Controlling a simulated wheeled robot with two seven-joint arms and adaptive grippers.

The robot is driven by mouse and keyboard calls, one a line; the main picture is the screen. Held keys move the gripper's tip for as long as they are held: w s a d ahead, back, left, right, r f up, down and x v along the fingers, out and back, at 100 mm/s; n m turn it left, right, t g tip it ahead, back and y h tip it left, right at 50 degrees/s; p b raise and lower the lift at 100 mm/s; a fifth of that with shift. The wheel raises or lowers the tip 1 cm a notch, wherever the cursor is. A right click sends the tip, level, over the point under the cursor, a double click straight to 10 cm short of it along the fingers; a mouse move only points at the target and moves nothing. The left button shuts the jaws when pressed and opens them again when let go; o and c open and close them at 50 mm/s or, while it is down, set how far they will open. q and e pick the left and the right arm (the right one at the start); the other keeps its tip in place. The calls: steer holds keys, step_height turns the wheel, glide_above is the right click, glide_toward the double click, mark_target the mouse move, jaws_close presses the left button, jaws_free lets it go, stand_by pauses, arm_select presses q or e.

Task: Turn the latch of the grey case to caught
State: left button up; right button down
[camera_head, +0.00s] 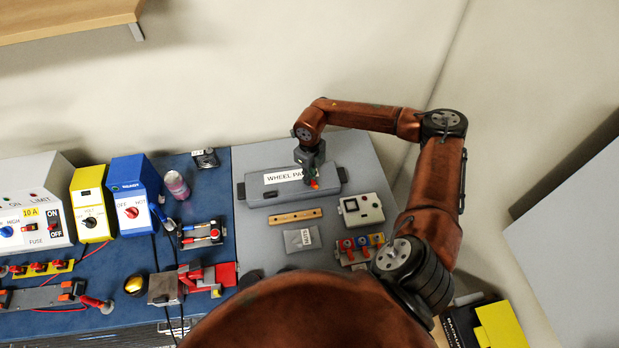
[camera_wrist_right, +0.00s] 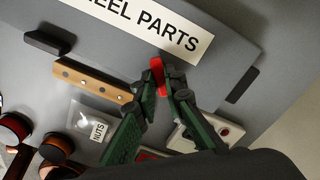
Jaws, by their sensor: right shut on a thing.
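The grey case (camera_head: 275,194) lies closed on the grey part of the bench, with a white label reading WHEEL PARTS. It also fills the upper part of the right wrist view (camera_wrist_right: 112,56). Its red latch (camera_wrist_right: 157,76) sits at the front edge, below the right end of the label. The latch shows as a small red spot in the head view (camera_head: 314,184). My right gripper (camera_wrist_right: 164,84) is shut on the latch, with its green-sided fingers on either side of it. The fingers partly cover the latch, so I cannot tell its exact turn. My left gripper is not in view.
In front of the case lie a wooden strip (camera_head: 296,217), a nuts bag (camera_head: 301,240) and a white box with a dark display (camera_head: 361,209). Colored knobs (camera_head: 361,247) stand nearer. Blue (camera_head: 134,190) and yellow (camera_head: 91,205) boxes stand left. The wall is close behind.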

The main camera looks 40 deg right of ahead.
steer(key=m, duration=0.4)
steer(key=shift+m, duration=0.3)
steer(key=shift+m+b, duration=0.35)
steer(key=shift+m, duration=1.65)
steer(key=c, duration=2)
jaws_free()
step_height(320, 180, up, 12)
steer(key=shift+r, duration=0.1)
